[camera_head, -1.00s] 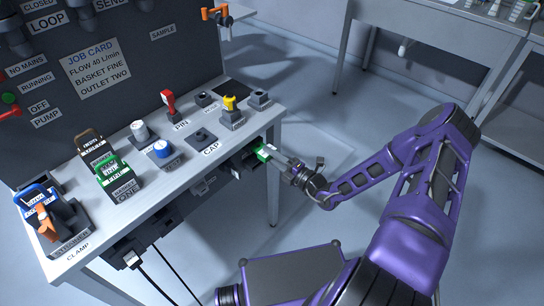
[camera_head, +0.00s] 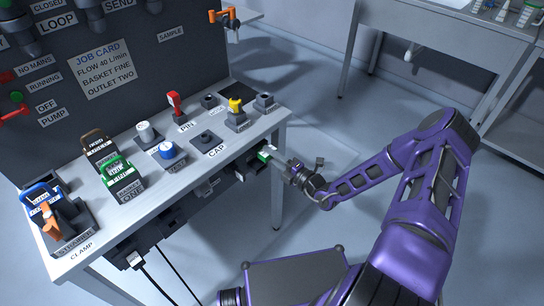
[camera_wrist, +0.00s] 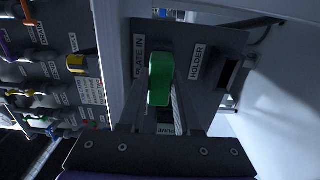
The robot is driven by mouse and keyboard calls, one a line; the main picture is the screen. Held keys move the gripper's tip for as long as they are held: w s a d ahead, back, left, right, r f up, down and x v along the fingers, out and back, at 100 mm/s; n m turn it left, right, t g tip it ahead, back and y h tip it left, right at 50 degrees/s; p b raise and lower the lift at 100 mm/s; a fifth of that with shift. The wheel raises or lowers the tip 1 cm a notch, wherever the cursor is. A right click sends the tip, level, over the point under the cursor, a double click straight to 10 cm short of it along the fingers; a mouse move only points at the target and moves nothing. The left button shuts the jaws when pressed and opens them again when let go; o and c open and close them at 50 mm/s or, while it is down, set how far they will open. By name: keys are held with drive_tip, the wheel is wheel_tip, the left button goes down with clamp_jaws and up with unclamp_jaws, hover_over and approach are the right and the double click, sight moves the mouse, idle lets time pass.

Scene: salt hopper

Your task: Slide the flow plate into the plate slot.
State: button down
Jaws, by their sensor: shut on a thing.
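The plate slot is in a dark panel (camera_wrist: 205,35) with the labels "PLATE IN" and "HOLDER". The green block is in front of the "PLATE IN" side. The block and fingers hide the slot mouth, so I cannot tell how deep the plate sits.
A dark opening (camera_wrist: 228,73) is beside the "HOLDER" label. The bench top (camera_head: 215,160) above carries a yellow-topped part (camera_head: 235,105), a red-handled pin (camera_head: 174,103) and green and blue-handled baskets. Dark blocks hang under the front edge.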

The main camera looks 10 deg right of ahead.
drive_tip(key=shift+w+a, duration=0.3)
drive_tip(key=shift+w, duration=0.05)
drive_tip(key=c, duration=0.5)
unclamp_jaws()
drive_tip(key=o, duration=0.5)
drive_tip(key=shift+c, duration=0.2)
drive_tip(key=p+v, duration=0.1)
drive_tip(key=v, duration=0.5)
drive_tip(key=shift+p, duration=0.35)
